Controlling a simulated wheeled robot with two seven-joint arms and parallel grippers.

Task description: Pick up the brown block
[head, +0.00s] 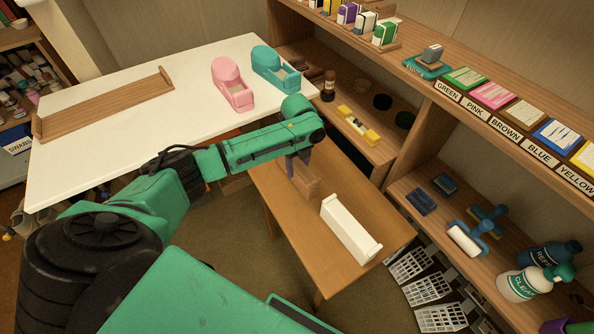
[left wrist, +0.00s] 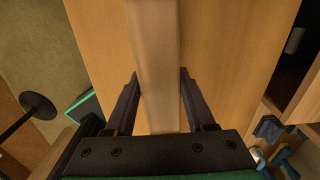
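The brown block (head: 303,184) sits on the small wooden table, left of a white holder. My left gripper (head: 298,160) is directly above it, pointing down, with its dark fingers at the block's far end. In the left wrist view the block (left wrist: 159,60) runs up the middle of the picture. The fingers of my left gripper (left wrist: 160,78) stand apart on either side of it, with narrow strips of table showing beside the block. Whether the fingertips touch it is hard to tell. My right gripper is not in view.
The small table (head: 290,225) also holds the white holder (head: 350,230), close to the block. A white table (head: 130,130) with pink (head: 232,85) and teal (head: 275,70) dispensers lies behind my left arm. Shelves (head: 440,120) with stamp pads and bottles stand at the right.

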